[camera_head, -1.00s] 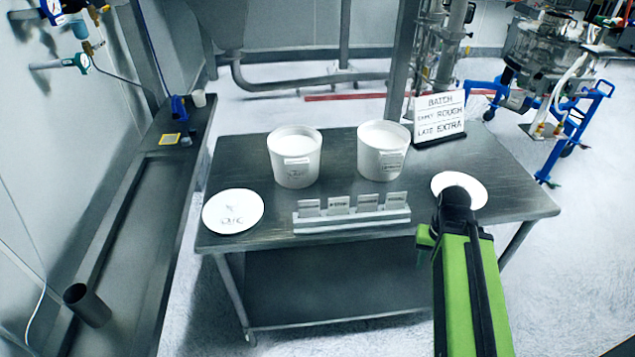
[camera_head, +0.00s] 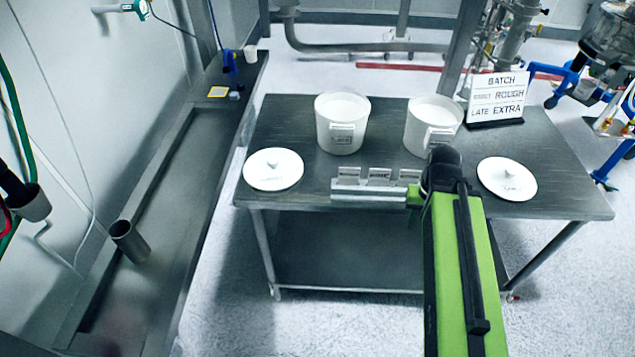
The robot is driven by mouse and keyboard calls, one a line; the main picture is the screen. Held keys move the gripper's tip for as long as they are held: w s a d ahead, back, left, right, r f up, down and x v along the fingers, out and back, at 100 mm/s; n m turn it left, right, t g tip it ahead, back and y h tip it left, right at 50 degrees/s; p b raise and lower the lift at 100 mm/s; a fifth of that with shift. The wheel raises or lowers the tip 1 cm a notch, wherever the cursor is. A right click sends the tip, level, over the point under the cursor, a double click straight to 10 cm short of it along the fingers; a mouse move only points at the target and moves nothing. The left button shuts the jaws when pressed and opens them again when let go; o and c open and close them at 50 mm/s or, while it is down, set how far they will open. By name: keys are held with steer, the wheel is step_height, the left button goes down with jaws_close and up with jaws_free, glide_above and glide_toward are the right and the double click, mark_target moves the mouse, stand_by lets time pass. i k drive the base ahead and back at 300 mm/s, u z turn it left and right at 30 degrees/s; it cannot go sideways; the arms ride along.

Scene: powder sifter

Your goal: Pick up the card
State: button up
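Several small grey cards, one of them the left card (camera_head: 349,173), stand in a row in a pale card holder (camera_head: 368,192) at the front edge of the steel table (camera_head: 280,122). The middle card (camera_head: 379,176) and a card to its right (camera_head: 408,176) also show. My green and black arm reaches up from the bottom and covers the right end of the holder. The end of my arm lies over that part of the picture. My gripper's fingers are hidden behind the arm, so I cannot see whether they are open or hold anything.
Two white tubs, left (camera_head: 342,123) and right (camera_head: 432,125), stand behind the holder. White lids lie at left (camera_head: 273,169) and right (camera_head: 507,179). A batch sign (camera_head: 497,98) stands at the back right. A metal cup (camera_head: 129,241) is on the left bench (camera_head: 165,185).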

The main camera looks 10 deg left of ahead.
mark_target(347, 176)
steer(key=z, duration=0.05)
steer(key=k, duration=0.1)
steer(key=u, duration=2.5)
steer(key=i, duration=0.35)
steer(key=u, duration=0.25)
steer(key=k, duration=0.45)
steer(key=z, duration=0.2)
steer(key=i, duration=0.55)
